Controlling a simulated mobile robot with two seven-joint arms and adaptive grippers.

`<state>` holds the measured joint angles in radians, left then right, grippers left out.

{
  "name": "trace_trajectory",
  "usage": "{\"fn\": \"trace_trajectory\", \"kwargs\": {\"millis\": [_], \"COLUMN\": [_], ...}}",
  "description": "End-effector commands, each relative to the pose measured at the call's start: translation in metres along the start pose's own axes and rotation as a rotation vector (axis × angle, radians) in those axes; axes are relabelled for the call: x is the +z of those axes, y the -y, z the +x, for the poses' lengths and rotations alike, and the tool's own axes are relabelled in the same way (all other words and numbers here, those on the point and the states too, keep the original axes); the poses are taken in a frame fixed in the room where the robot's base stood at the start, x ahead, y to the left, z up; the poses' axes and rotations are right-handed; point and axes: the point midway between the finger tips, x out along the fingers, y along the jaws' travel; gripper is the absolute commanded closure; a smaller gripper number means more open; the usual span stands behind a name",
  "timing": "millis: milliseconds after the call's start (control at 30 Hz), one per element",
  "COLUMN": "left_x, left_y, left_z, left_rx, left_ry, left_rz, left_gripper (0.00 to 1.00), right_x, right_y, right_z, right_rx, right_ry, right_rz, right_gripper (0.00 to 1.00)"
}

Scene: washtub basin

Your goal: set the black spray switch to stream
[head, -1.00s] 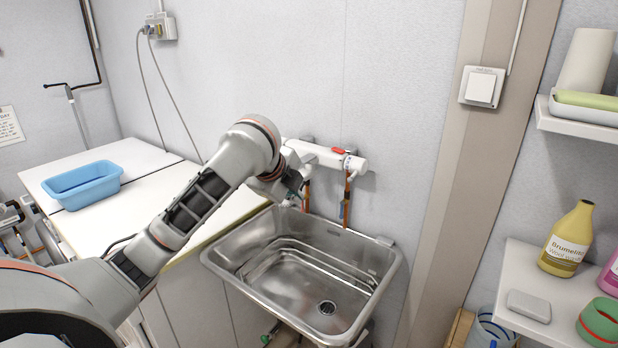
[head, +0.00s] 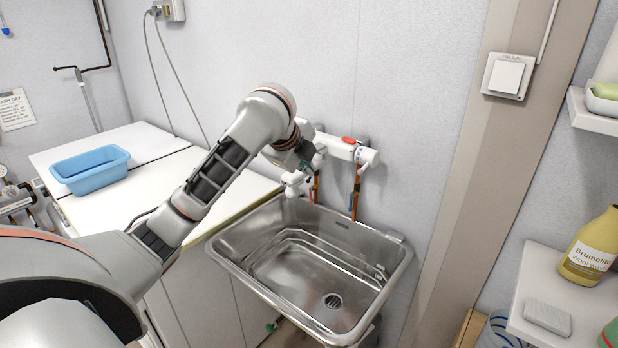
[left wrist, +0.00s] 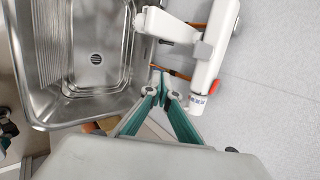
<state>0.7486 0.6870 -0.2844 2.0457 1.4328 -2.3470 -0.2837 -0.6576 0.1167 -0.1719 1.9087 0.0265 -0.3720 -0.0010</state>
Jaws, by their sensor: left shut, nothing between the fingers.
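A white wall tap (head: 340,148) with a red part on top is mounted above the steel basin. A white spray head (head: 295,183) hangs from it over the basin's back left edge. The spray head also shows at the top of the left wrist view (left wrist: 152,20). A small dark piece (left wrist: 166,42) shows just below it there; I cannot tell surely whether it is the black switch, nor its setting. My left gripper (left wrist: 160,88) is shut and empty, with green fingers, beside the tap body and apart from the spray head. In the head view its fingers are mostly hidden by the wrist.
The steel basin (head: 232,240) lies below the tap. A blue tub (head: 90,172) stands on the white counter (head: 150,205) at left. Copper-coloured pipes (head: 356,195) run down under the tap. A shelf (head: 527,290) with a yellow bottle (head: 592,250) is at right.

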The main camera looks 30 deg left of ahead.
Motion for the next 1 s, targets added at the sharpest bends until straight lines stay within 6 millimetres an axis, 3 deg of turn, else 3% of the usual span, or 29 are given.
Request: {"fn": "trace_trajectory", "kwargs": {"millis": [400, 633, 1000], "left_x": [0.001, 0.023, 0.028], "left_y": [-0.002, -0.001, -0.001], "left_z": [0.081, 0.100, 0.105], "left_rx": [0.004, 0.002, 0.001], "left_ry": [-0.001, 0.001, 0.000], "left_rz": [-0.002, -0.001, 0.000], "left_gripper": [1.00, 1.00, 1.00], "right_x": [-0.003, -0.003, -0.003], "right_y": [-0.003, -0.004, -0.003], "right_z": [0.002, 0.001, 0.001], "right_rx": [0.003, 0.002, 0.002], "right_ry": [-0.006, -0.006, -0.006], "right_rz": [-0.003, -0.009, -0.008], "right_gripper": [0.71, 0.71, 0.71]}}
